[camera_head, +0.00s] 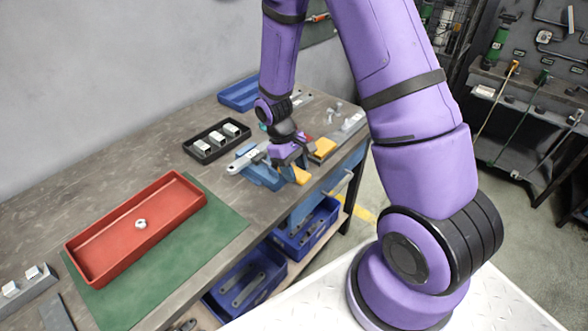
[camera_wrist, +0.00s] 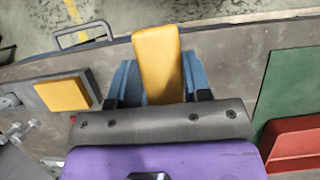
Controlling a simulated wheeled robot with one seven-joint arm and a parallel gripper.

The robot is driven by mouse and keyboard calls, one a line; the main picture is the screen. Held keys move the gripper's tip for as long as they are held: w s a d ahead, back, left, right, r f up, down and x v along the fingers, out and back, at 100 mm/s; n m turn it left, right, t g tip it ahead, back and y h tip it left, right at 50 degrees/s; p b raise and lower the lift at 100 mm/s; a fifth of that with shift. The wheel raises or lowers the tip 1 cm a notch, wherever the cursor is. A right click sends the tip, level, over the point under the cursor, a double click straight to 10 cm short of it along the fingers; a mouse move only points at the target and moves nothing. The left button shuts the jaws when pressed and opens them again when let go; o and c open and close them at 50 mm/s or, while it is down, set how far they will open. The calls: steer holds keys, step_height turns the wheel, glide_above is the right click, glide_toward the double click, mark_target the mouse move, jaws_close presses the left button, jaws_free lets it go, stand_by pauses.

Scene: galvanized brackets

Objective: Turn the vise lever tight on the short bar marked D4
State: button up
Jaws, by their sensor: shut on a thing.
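The blue vise (camera_head: 262,177) stands near the front edge of the bench, and its blue body also shows in the wrist view (camera_wrist: 197,75). A short grey metal bar (camera_head: 243,162) sticks out of its left side; I cannot read a marking on it. My gripper (camera_head: 293,163) is over the vise, shut on the yellow vise lever (camera_head: 301,175). In the wrist view the yellow lever (camera_wrist: 158,55) runs between the fingers and points toward the bench edge. My gripper hides most of the vise jaws.
A yellow pad (camera_head: 325,147) lies right of the vise. A black tray (camera_head: 217,141) with white blocks and a blue tray (camera_head: 240,94) stand behind. A red tray (camera_head: 82,246) on a green mat (camera_head: 226,226) is at left. Blue bins (camera_head: 246,281) stand on the shelf below.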

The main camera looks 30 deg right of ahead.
steer(key=shift+w, duration=0.1)
steer(key=o, duration=1.3)
steer(key=v, duration=1.1)
steer(key=s+r+m+t, duration=0.1)
steer(key=s+r+t, duration=0.25)
steer(key=r, duration=0.55)
steer(key=s+r+m+t, duration=0.1)
steer(key=s+r+t, duration=0.1)
steer(key=s+r, duration=0.5)
steer(key=s+r+t, duration=0.1)
steer(key=s+r, duration=0.2)
steer(key=s, duration=0.1)
steer(key=s+r+m+t+y, duration=0.1)
steer(key=s+r+t, duration=0.1)
steer(key=s+r, duration=0.2)
steer(key=s+r+t, duration=0.1)
steer(key=s+r, duration=0.2)
steer(key=s, duration=0.1)
steer(key=shift+a+r+m, duration=0.2)
steer(key=shift+r+m, duration=0.15)
steer(key=shift+m, duration=0.05)
